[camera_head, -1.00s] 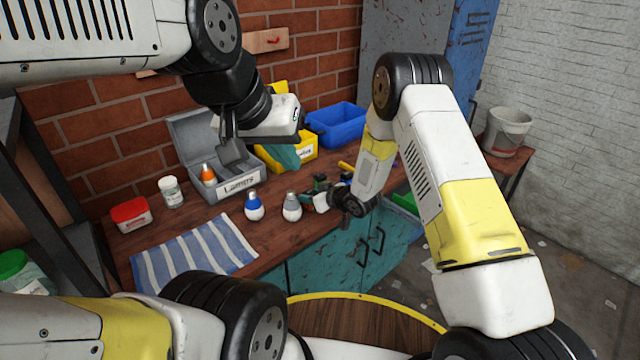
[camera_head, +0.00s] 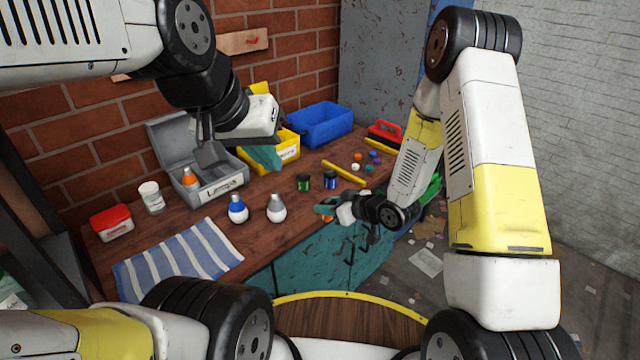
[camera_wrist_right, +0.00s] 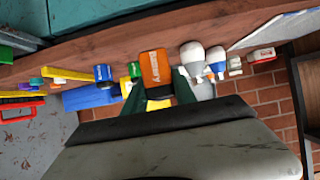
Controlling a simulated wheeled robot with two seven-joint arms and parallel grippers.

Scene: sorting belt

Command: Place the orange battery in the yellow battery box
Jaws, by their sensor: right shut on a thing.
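The orange battery (camera_wrist_right: 155,68) is between the fingers of my right gripper (camera_wrist_right: 158,88) in the right wrist view, its printed side showing. In the head view my right gripper (camera_head: 328,208) is shut at the table's front edge, with only a bit of the orange battery (camera_head: 327,218) visible below it. The yellow battery box (camera_head: 287,149) stands at the back of the table, left of the blue bin, partly hidden by my left gripper's arm. My left gripper (camera_head: 208,152) hangs over the grey lamp box; its finger gap is unclear.
A green battery (camera_head: 303,182) and a blue battery (camera_head: 330,180) stand on the table behind my right gripper. A yellow bar (camera_head: 343,173) lies beyond them. Two bulbs, the grey lamp box (camera_head: 222,187), the blue bin (camera_head: 325,122) and a striped cloth (camera_head: 180,260) are also there.

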